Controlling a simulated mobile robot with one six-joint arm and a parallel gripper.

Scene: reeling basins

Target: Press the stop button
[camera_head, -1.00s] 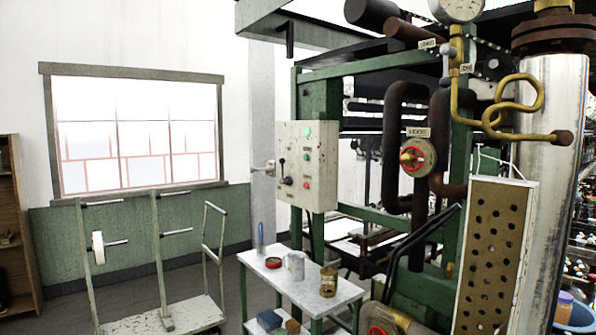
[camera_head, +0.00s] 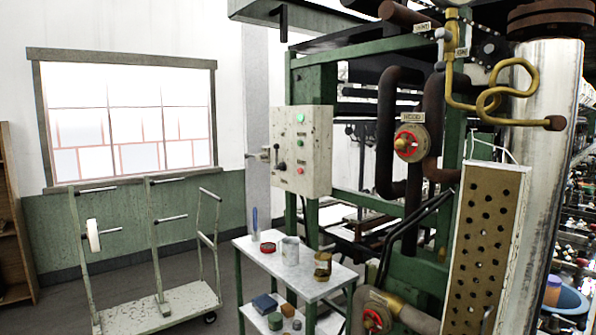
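A pale grey control box (camera_head: 318,150) is mounted on the green machine frame near the middle of the camera_head view. A dark lever (camera_head: 281,165) sits left of the buttons. Nothing covers the buttons. My gripper is not in view.
A white-topped table (camera_head: 325,277) with a tin, a mug and small items stands below the box. A trolley (camera_head: 165,302) stands at the left under the window. Pipes, a red valve (camera_head: 409,142) and a perforated panel (camera_head: 484,225) fill the right. Some floor shows between trolley and table.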

